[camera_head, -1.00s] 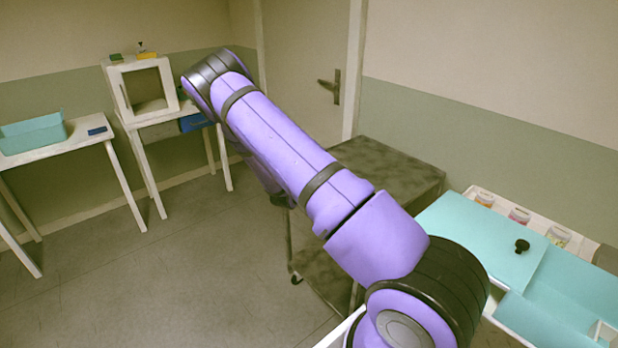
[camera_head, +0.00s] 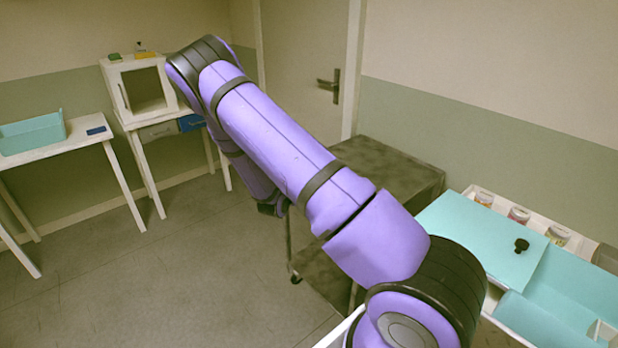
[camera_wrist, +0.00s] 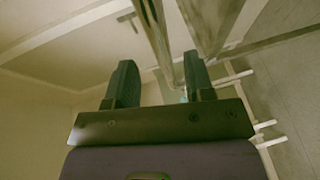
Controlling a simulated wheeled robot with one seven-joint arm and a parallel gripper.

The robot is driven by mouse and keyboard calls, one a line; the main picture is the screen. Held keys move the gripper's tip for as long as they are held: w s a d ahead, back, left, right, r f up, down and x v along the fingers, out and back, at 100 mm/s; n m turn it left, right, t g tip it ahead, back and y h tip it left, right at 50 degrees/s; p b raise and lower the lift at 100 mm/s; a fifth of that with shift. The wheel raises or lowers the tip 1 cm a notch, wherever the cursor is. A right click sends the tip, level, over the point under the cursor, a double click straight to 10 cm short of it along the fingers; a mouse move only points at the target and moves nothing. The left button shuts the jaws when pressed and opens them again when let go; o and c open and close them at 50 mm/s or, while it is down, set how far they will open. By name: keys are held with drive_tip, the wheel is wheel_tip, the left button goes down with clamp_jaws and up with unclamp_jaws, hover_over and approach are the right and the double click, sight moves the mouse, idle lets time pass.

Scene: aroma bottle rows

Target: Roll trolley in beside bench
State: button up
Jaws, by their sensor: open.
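The trolley (camera_head: 395,165) is dark, mottled and two-tiered. It stands before the door, left of and close to the bench, with its middle hidden behind my purple arm. The bench (camera_head: 475,240) at the right has pale teal surfaces and a white edge. My gripper (camera_wrist: 160,85) is open in the wrist view, its two dark fingers well apart. A pale upright bar (camera_wrist: 160,40) shows beyond and between the fingers; I cannot tell whether it is the trolley's. In the head view the hand is mostly hidden behind my arm, near the trolley's left side.
A white side table (camera_head: 60,150) with a teal bin (camera_head: 32,133) stands at the left. Beside it a white stand carries an open-fronted box (camera_head: 143,88). Several jars (camera_head: 519,216) sit in a tray along the bench's back. The floor (camera_head: 170,270) at the left is clear.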

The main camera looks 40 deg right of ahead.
drive_tip(key=shift+v, duration=2.25)
drive_tip(key=s+a+r+m+g+y, duration=0.2)
drive_tip(key=s+r+m+g, duration=0.15)
drive_tip(key=s+r, duration=0.55)
drive_tip(key=s+a+r+m+g+y, duration=0.2)
drive_tip(key=s+r+m+g+y, duration=0.15)
drive_tip(key=r, duration=1.05)
drive_tip(key=s+a+r+n+t+y, duration=0.1)
drive_tip(key=s+a+r+t+y, duration=0.2)
drive_tip(key=s+a+r, duration=0.4)
drive_tip(key=s+a+r+n+t+y, duration=0.2)
drive_tip(key=s+a+r+y, duration=0.4)
drive_tip(key=s, duration=0.7)
drive_tip(key=a+t, duration=0.1)
drive_tip(key=a, duration=0.1)
drive_tip(key=shift+a+r, duration=0.25)
drive_tip(key=shift+r, duration=0.15)
